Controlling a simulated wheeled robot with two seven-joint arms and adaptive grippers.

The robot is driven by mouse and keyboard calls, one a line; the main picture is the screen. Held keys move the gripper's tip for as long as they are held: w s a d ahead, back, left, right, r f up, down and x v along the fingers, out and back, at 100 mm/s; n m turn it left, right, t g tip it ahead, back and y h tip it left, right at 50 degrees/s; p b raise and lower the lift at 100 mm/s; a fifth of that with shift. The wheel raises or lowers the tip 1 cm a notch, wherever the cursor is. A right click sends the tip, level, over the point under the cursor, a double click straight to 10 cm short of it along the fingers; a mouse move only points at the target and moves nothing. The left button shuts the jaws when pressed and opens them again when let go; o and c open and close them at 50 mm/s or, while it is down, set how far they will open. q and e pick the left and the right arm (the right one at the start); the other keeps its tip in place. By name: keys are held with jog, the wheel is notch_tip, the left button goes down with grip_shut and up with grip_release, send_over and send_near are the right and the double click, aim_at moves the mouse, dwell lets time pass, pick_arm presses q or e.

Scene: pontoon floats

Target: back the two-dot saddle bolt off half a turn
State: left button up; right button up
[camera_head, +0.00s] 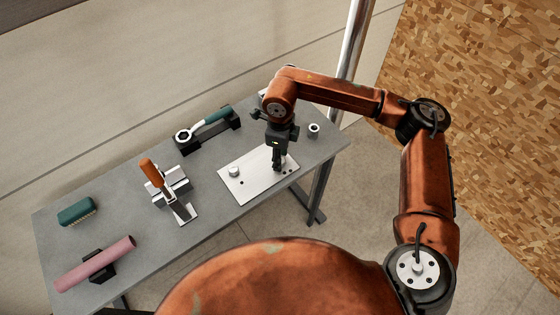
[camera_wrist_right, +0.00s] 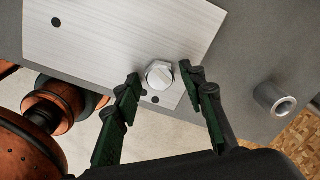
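A pale metal plate (camera_head: 258,187) lies near the right end of the grey table. The two-dot saddle bolt (camera_wrist_right: 160,74), a silver hex head, stands on the plate beside two dark dots in the right wrist view. My right gripper (camera_wrist_right: 160,70) is open, its fingertips apart on either side of the bolt head with gaps showing. In the head view my right gripper (camera_head: 278,167) points down over the plate's right part and hides that bolt. Another bolt (camera_head: 233,171) is at the plate's left, by a single dot. My left gripper is not in view.
A green-handled wrench (camera_head: 216,115) rests on a black holder behind. A wooden-handled tool (camera_head: 152,171) stands left of the plate. A green brush (camera_head: 76,211) and a pink roll (camera_head: 95,263) lie far left. A silver ring (camera_head: 314,129) stands at the right corner.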

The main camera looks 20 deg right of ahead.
jog(key=shift+r+p, duration=1.4)
jog(key=shift+r, duration=1.6)
jog(key=shift+r, duration=0.1)
notch_tip(320, 180, up, 12)
